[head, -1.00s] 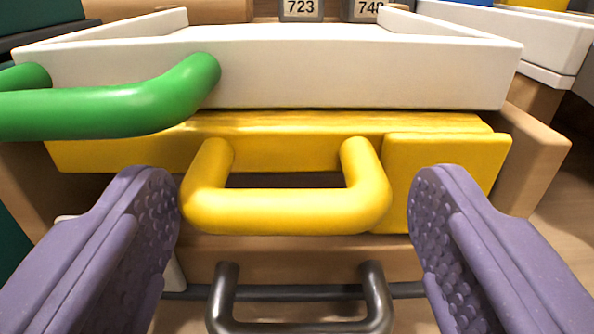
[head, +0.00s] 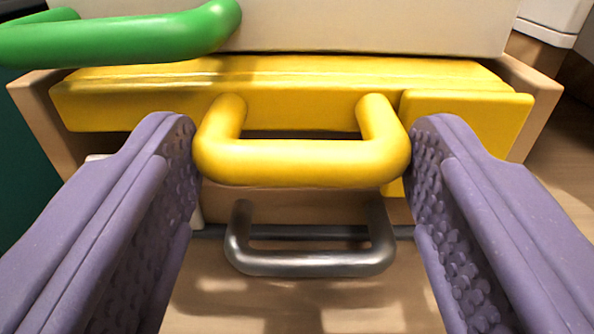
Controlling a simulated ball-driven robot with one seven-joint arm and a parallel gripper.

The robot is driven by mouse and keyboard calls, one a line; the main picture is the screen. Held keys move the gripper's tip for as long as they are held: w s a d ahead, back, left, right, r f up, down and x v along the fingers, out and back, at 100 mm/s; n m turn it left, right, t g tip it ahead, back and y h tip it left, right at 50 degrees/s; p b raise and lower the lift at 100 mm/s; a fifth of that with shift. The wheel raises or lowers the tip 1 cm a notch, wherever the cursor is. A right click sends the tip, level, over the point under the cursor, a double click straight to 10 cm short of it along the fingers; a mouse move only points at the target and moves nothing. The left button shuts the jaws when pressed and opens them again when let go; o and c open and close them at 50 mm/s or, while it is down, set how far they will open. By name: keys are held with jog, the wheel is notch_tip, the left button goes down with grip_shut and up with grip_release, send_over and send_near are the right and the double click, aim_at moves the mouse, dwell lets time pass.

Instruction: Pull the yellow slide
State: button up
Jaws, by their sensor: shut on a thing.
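The yellow slide (head: 160,105) is a flat yellow panel across the front of a wooden frame, below a white tray. Its yellow U-shaped handle (head: 302,163) sticks out toward me. My gripper (head: 304,150) has its two purple fingers at the left and right ends of the handle. The fingers are shut on the handle, gripping it across its width. A raised yellow block (head: 470,118) sits at the slide's right end. The back of the slide is hidden under the tray.
The white tray (head: 380,28) is just above the slide. A green handle (head: 120,38) juts out at the upper left. A dark metal handle (head: 310,262) is just below the yellow one. The wooden frame (head: 535,100) borders the slide at right.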

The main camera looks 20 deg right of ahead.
jog(key=o, duration=1.2)
jog(key=shift+s+d+f, duration=0.1)
jog(key=shift+o, duration=0.2)
jog(key=p+v, duration=0.1)
jog(key=v, duration=0.7)
jog(key=shift+p, duration=0.35)
